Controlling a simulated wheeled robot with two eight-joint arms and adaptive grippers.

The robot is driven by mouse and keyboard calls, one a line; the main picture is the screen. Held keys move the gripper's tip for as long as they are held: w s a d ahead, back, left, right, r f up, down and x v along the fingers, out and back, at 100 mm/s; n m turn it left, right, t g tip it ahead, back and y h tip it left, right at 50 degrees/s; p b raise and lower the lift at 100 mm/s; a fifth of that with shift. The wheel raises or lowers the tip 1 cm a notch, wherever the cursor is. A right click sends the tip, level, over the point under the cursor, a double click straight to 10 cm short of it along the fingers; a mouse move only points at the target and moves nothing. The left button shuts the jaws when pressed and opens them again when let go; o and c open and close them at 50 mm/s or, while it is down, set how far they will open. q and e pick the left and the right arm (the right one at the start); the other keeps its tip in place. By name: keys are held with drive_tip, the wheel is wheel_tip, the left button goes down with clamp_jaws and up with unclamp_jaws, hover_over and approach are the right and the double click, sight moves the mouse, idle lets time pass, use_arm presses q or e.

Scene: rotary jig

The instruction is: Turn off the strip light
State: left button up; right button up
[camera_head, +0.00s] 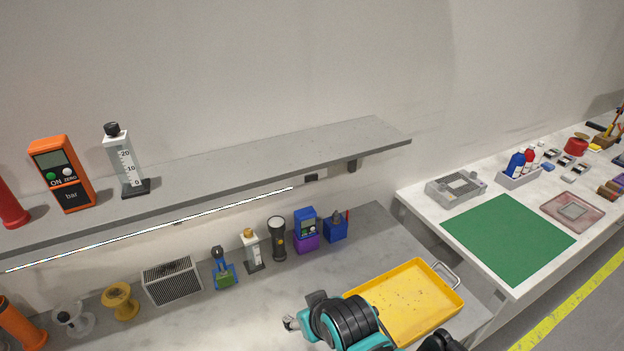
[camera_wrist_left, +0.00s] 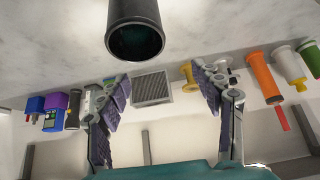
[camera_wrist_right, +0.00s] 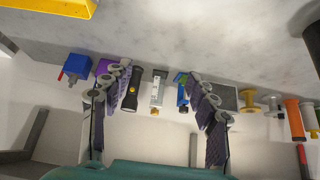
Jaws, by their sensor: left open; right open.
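The strip light (camera_head: 150,229) is a thin white line along the underside of the grey shelf, and it glows. A small dark box (camera_head: 311,178) sits under the shelf just right of the light's end; I cannot make out whether it is a switch. My left gripper (camera_wrist_left: 158,75) is open and empty in the left wrist view, with a grey grille (camera_wrist_left: 152,88) showing between its fingers. My right gripper (camera_wrist_right: 160,72) is open and empty in the right wrist view, with a syringe-like holder (camera_wrist_right: 158,88) showing between its fingers. Neither gripper touches the light.
Below stand a grille box (camera_head: 171,281), a black flashlight (camera_head: 277,238) and a blue-purple meter (camera_head: 306,230). A yellow tray (camera_head: 425,298) lies at right, near my teal arm.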

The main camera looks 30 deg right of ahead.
drive_tip(key=shift+w+r, duration=0.1)
drive_tip(key=shift+r, duration=0.25)
drive_tip(key=c, duration=0.5)
drive_tip(key=r+p, duration=0.2)
drive_tip(key=w+d+r+p, duration=0.1)
drive_tip(key=shift+r+p, duration=0.35)
drive_tip(key=shift+p, duration=0.05)
clamp_jaws()
drive_tip(key=w+d+r+g+p, duration=0.1)
drive_tip(key=w+d+r+p, duration=0.3)
drive_tip(key=r+p, duration=0.3)
drive_tip(key=w+d+r+m+g+p, duration=0.1)
drive_tip(key=w+d+r+p, duration=0.2)
drive_tip(key=r+p, duration=0.5)
drive_tip(key=w+d+r+p, duration=0.4)
drive_tip(key=r+p, duration=0.4)
drive_tip(key=p, duration=0.3)
drive_tip(key=shift+w+d+r+g+h, duration=0.3)
drive_tip(key=shift+w+d+g, duration=0.1)
drive_tip(key=shift+w, duration=0.3)
